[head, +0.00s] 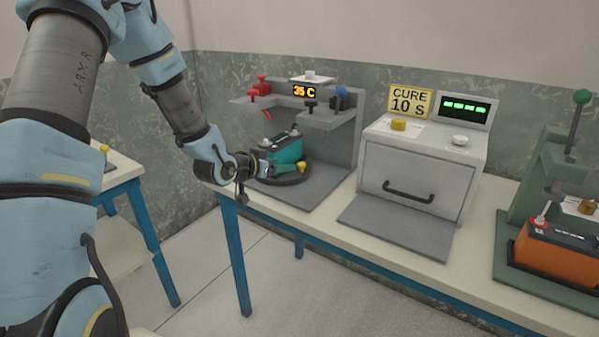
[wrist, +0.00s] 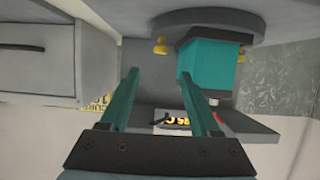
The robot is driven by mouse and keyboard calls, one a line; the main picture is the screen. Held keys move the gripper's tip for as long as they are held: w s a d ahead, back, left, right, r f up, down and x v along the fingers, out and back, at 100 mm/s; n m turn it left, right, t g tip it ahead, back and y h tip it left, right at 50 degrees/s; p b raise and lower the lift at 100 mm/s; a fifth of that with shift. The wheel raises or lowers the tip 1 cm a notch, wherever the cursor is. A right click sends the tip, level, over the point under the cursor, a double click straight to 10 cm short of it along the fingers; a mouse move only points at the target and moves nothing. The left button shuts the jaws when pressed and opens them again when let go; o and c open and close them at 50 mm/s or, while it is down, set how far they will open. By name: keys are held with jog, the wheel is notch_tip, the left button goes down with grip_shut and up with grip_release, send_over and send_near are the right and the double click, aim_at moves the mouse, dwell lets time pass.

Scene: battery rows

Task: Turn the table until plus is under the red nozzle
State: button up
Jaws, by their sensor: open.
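A teal battery (head: 288,149) with a dark top stands on the dark round turntable (head: 291,181) under the grey filling station. The wrist view, upside down, shows the battery (wrist: 208,65) and the turntable rim (wrist: 215,25). Yellow pegs stand on the turntable, one at its front (head: 301,166). The red nozzle (head: 267,115) hangs from the station's left arm, above the battery's left side. My gripper (wrist: 158,75) is open and empty beside the turntable, a yellow peg (wrist: 160,46) just beyond its fingertips. The plus mark is too small to make out.
The station has a 35 C display (head: 304,91) and a blue knob (head: 341,93) at right. A grey cure oven (head: 420,170) stands to the right, then a green press (head: 548,170) with an orange battery (head: 556,248). A side table (head: 120,170) is at left.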

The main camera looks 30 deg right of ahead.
aim_at(301, 164)
jog(key=p+x, duration=0.2)
jog(key=x, duration=0.8)
jog(key=shift+w+d+f+p, duration=0.1)
jog(key=shift+p, duration=0.2)
grip_shut()
dwell(1.0)
